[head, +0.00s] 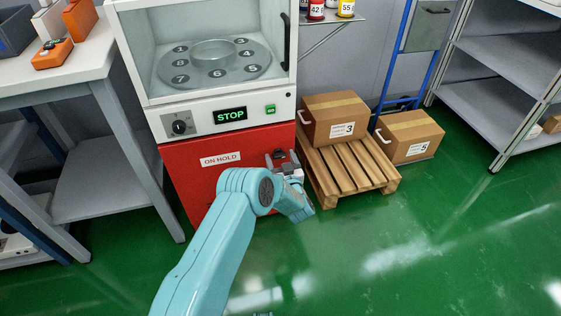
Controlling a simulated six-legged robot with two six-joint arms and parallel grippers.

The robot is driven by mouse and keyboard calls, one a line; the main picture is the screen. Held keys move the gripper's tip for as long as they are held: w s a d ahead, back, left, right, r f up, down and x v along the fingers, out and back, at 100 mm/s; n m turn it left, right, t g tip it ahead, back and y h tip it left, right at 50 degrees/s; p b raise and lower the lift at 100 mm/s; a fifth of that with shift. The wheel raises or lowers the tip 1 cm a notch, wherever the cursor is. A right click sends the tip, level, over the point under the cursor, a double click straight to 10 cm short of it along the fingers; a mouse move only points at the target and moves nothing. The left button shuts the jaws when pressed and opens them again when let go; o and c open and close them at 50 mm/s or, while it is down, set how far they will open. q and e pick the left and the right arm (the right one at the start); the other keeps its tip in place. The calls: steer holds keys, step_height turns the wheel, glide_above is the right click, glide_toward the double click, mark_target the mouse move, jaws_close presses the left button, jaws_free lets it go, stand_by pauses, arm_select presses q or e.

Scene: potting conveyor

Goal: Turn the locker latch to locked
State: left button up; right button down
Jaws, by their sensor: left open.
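The red locker (203,183) is the lower part of a white-topped machine and bears a white "ON HOLD" label (220,159). My left arm reaches in from below. My left gripper (281,157) is open at the right side of the red front, its dark fingers close to the surface. The latch cannot be made out clearly; the gripper covers that part of the front. Whether the fingers touch anything there I cannot tell. My right gripper is not in view.
Above the locker are a dial knob (179,126), a green "STOP" display (229,115) and a glass-fronted chamber with a numbered turntable (175,66). A wooden pallet (348,169) with carton 3 (328,108) stands just right. A grey workbench (98,52) is left. The green floor in front is clear.

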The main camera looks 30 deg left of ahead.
arm_select(q)
steer(key=shift+w+a, duration=0.1)
steer(key=shift+a, duration=0.1)
steer(key=c, duration=1.1)
steer(key=shift+o, duration=0.2)
